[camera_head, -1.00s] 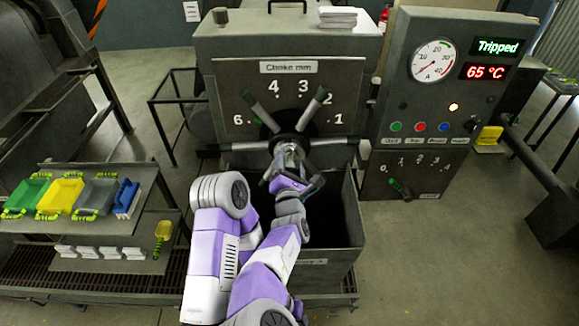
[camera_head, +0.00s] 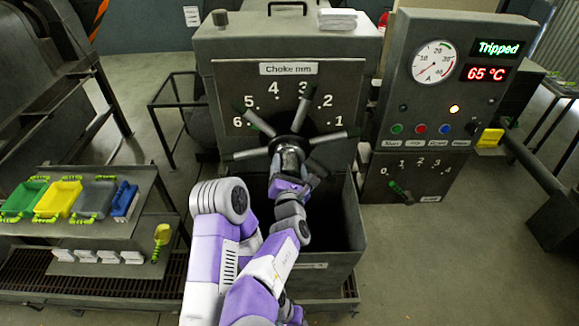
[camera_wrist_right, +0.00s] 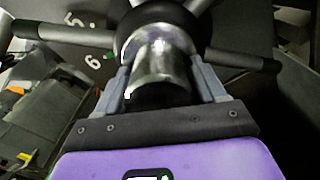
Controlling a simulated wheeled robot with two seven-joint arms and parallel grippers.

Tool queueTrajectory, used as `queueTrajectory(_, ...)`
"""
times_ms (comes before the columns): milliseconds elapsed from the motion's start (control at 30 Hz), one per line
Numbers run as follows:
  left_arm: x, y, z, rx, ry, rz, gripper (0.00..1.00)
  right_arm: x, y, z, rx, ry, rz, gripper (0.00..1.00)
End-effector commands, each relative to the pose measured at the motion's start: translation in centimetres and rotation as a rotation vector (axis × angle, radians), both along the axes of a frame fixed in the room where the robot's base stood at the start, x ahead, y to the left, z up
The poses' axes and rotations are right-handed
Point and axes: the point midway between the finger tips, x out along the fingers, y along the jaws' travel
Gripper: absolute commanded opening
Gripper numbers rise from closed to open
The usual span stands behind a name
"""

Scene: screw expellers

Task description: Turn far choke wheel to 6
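The choke wheel (camera_head: 318,140) has several grey spokes with dark tips around a dark hub, in front of a dial plate (camera_head: 222,85) numbered 1 to 6. My right gripper (camera_head: 287,148) is at the wheel's centre. In the right wrist view its fingers (camera_wrist_right: 162,85) lie on both sides of the shiny metal hub cylinder (camera_wrist_right: 160,62), shut on it. A small green pointer (camera_wrist_right: 109,55) sits right beside the 6 in that view. My left gripper is not in view.
A control panel (camera_head: 390,90) with a gauge, "Tripped" and 65 °C displays, buttons and a small lever (camera_head: 400,192) stands to the right. An open dark bin (camera_head: 345,262) is below the wheel. A shelf with coloured trays (camera_head: 57,199) is at the left.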

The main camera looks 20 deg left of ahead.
Motion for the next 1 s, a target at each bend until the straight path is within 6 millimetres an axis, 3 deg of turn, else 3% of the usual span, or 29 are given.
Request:
queueTrajectory(100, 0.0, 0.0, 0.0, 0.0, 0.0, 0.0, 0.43, 0.0, 0.0, 0.0, 0.0, -0.001, 0.0, 0.84)
queueTrajectory(467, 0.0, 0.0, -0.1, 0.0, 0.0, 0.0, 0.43, 0.0, 0.0, 0.9, 0.004, -0.003, 0.0, 0.84)
queueTrajectory(800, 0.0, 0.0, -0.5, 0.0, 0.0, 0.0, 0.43, 0.0, 0.0, 7.2, 0.006, -0.004, 0.001, 0.84)
queueTrajectory(1000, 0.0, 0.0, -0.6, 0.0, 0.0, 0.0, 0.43, 0.0, 0.0, 9.6, 0.003, -0.002, 0.001, 0.84)
